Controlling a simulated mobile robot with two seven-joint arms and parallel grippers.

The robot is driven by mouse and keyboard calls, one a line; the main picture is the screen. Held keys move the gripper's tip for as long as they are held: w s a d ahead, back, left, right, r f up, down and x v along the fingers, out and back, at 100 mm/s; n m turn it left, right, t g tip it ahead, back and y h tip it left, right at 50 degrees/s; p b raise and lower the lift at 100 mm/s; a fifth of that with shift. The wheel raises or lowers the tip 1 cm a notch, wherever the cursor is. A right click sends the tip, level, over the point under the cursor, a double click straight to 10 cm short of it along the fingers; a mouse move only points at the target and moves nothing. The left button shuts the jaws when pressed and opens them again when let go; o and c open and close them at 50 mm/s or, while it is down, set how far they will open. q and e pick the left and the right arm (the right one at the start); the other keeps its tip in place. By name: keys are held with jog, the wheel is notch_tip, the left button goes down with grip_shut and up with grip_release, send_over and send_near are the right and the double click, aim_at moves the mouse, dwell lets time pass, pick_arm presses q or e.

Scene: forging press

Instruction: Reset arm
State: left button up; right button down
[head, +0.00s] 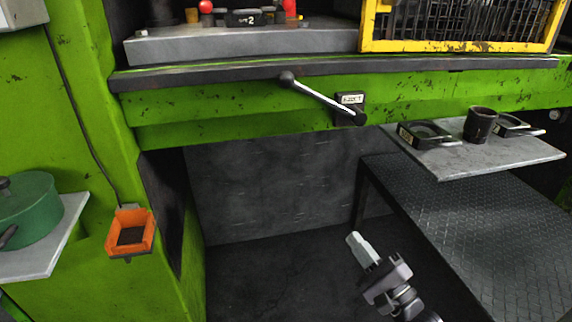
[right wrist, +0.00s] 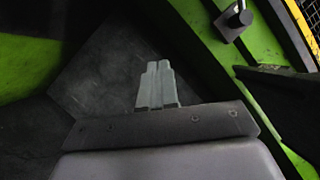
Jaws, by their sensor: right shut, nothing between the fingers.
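Part of the lever (right wrist: 233,20) shows at the top of the right wrist view. My right gripper (head: 357,243) is below the lever, over the dark floor, and touches nothing. Its fingers (right wrist: 157,85) are together and empty in the right wrist view. My left gripper is not in view.
A grey shelf (head: 455,160) at the right holds a dark cup (head: 480,124) and two black devices. A checkered metal platform (head: 470,215) lies below it. An orange box (head: 130,232) and a green pot (head: 28,208) are at the left. A yellow-framed guard (head: 460,46) stands above.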

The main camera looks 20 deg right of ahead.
jog(key=s+a+f+n+g+p, duration=0.4)
jog(key=s+n, duration=0.3)
jog(key=n, duration=0.5)
jog(key=s+a+f+n+g+h+p, duration=0.1)
jog(key=s+a+f+n+g+p, duration=0.3)
jog(key=n, duration=0.8)
jog(key=shift+s+a+g+h+p, duration=0.3)
jog(key=shift+s+a+g+p, duration=0.1)
jog(key=shift+s+a+g, duration=1.15)
jog(key=shift+w+a+f+t, duration=0.1)
jog(key=shift+w+a+t, duration=0.1)
jog(key=shift+t, duration=0.05)
